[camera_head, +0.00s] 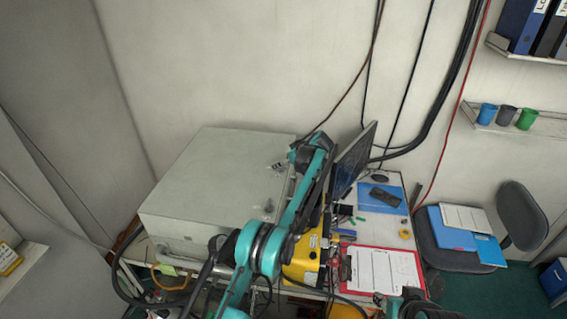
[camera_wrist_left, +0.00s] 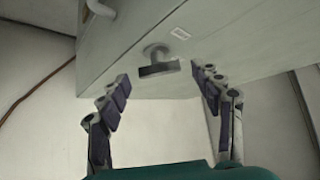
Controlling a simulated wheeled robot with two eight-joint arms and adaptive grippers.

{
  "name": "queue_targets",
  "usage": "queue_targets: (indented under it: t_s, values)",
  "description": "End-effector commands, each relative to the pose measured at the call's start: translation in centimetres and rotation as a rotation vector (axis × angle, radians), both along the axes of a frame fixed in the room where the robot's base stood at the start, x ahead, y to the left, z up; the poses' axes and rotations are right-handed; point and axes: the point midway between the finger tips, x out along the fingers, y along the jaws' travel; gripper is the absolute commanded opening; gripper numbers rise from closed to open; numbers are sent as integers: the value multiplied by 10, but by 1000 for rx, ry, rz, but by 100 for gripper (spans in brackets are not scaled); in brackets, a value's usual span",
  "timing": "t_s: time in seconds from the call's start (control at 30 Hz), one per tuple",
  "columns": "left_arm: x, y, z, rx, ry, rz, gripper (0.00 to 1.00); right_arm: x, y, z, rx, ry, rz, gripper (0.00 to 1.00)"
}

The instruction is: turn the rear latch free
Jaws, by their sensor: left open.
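A large pale grey box (camera_head: 215,185) stands on the table left of centre in the head view. In the left wrist view a grey latch with a round stem and a dark flat bar (camera_wrist_left: 158,68) sticks out from the box wall (camera_wrist_left: 240,40), beside a small pale label. My left gripper (camera_wrist_left: 162,90) is open, one finger on each side of the latch; I see no contact. In the head view my left arm reaches along the box's right side to its rear corner and hides part of that side.
A yellow case (camera_head: 304,258) stands right of the box, partly behind my arm. A monitor (camera_head: 352,160), a red clipboard (camera_head: 382,270) and small items crowd the table's right part. Cables hang down the wall behind. A dark chair (camera_head: 520,213) stands at the right.

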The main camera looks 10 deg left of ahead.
Motion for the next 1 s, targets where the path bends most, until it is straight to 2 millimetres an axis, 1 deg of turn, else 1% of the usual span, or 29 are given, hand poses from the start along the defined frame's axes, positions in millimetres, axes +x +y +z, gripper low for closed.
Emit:
queue_targets:
  t_s: [0.17, 0.4, 0.5, 0.6, 0.77, 1.0]
  values:
    - [-10, -14, 17, 0, 0, -1, 66, 0, 0, 0, 0, 0, 0, 40]
    - [-33, -45, 54, 0, 1, -2, 66, 0, 0, 0, 0, 0, 0, 40]
    - [-40, -55, 67, 0, 0, -3, 66, 0, 0, 0, 0, 0, 0, 40]
    - [-46, -62, 76, 0, 0, -1, 66, 0, 0, 0, 0, 0, 0, 40]
    - [-50, -67, 83, 0, 0, 0, 66, 0, 0, 0, 0, 0, 0, 40]
    - [-50, -68, 83, 0, 0, 0, 66, 0, 0, 0, 0, 0, 0, 40]
